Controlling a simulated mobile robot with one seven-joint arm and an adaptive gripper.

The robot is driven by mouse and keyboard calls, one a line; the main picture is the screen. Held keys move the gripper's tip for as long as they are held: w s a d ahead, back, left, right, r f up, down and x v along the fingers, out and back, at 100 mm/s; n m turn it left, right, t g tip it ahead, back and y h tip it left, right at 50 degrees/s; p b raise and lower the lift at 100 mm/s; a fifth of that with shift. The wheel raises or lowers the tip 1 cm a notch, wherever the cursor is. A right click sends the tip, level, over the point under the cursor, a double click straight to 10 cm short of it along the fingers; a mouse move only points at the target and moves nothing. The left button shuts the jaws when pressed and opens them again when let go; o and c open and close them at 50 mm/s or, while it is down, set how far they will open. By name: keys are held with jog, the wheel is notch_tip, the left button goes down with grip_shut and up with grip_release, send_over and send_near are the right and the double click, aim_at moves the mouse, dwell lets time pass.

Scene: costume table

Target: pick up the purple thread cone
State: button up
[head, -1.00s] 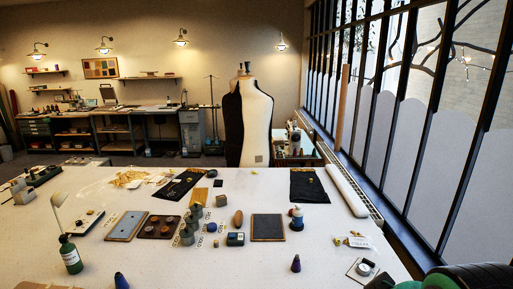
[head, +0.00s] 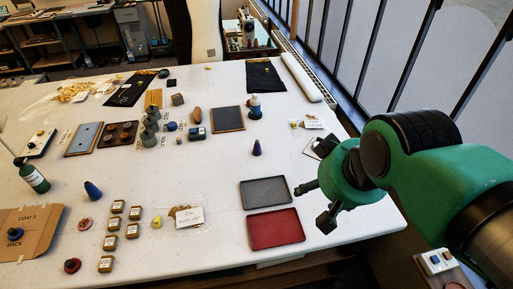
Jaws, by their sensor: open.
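The purple thread cone (head: 257,148) stands upright on the white table (head: 215,170), right of the middle, with clear surface around it. My gripper (head: 314,204) is open and empty. It is to the right of the cone and nearer to me, over the table's right part beside the grey tray. Its dark fingers point left and are apart from the cone. A blue cone (head: 93,190) stands on the left part of the table.
A grey tray (head: 265,192) and a red tray (head: 272,229) lie in front of the cone. Several small labelled boxes (head: 131,231) sit at the front left.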

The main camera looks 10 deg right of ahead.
jog(key=c, duration=0.3)
jog(key=shift+w+r, duration=0.1)
dwell(0.3)
